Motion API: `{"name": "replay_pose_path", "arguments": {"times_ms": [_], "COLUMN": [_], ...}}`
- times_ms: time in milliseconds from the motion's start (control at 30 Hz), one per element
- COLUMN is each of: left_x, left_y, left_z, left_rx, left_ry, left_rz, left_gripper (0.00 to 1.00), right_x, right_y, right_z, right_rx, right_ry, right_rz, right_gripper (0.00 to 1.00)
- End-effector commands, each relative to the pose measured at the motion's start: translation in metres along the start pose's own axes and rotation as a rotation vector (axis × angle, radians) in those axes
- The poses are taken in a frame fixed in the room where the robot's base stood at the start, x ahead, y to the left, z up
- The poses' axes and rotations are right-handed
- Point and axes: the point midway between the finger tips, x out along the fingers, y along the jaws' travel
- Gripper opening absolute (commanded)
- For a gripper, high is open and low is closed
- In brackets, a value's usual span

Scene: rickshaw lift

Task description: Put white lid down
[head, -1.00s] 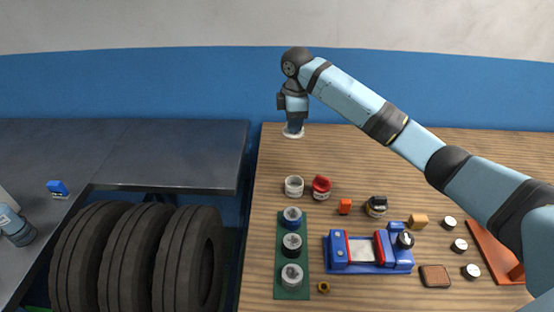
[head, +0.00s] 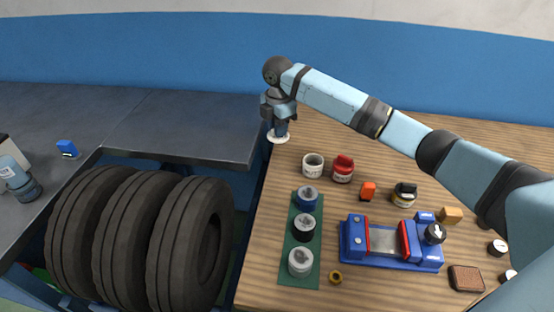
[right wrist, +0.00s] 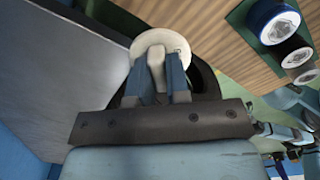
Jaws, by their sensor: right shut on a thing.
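My right gripper (head: 279,128) is shut on the white lid (head: 278,138), a pale round disc with its flat side down, near the back-left edge of the wooden bench. In the right wrist view, the lid (right wrist: 182,43) is around and beyond the two blue-grey fingers (right wrist: 160,80), with a pale upright part between them. There it overlaps the bench's edge and the dark tyre. I cannot tell whether the lid touches the bench.
The wooden bench (head: 330,127) holds a white jar (head: 313,165), a red-lidded jar (head: 343,168), a green mat (head: 301,280) with jars and a blue vise (head: 395,259). Left are a dark grey table (head: 190,125) and large tyres (head: 190,245). Bench is clear behind the jars.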

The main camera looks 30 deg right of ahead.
Motion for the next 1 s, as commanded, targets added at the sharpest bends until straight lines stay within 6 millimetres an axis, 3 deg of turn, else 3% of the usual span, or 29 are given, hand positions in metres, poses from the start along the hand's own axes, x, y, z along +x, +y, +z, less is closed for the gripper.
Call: {"name": "replay_pose_path", "arguments": {"times_ms": [133, 467, 700, 1000], "left_x": [0.002, 0.002, 0.004, 0.004], "left_y": [-0.001, -0.003, -0.002, 0.001], "left_z": [0.003, 0.005, 0.007, 0.005], "left_rx": [0.002, 0.006, 0.001, -0.013], "left_ry": [-0.004, -0.006, -0.007, -0.003], "left_rz": [0.000, 0.000, 0.001, 0.002], "left_gripper": [0.43, 0.43, 0.43, 0.43], "right_x": [0.035, 0.065, 0.105, 0.112], "right_y": [0.000, 0.000, 0.000, 0.000], "right_z": [0.000, 0.000, 0.000, 0.000], "right_rx": [0.002, 0.001, 0.002, 0.001], "right_ry": [0.000, 0.000, 0.000, 0.000], "right_rz": [-0.002, 0.000, -0.002, 0.001], "right_gripper": [0.00, 0.00, 0.00, 0.00]}}
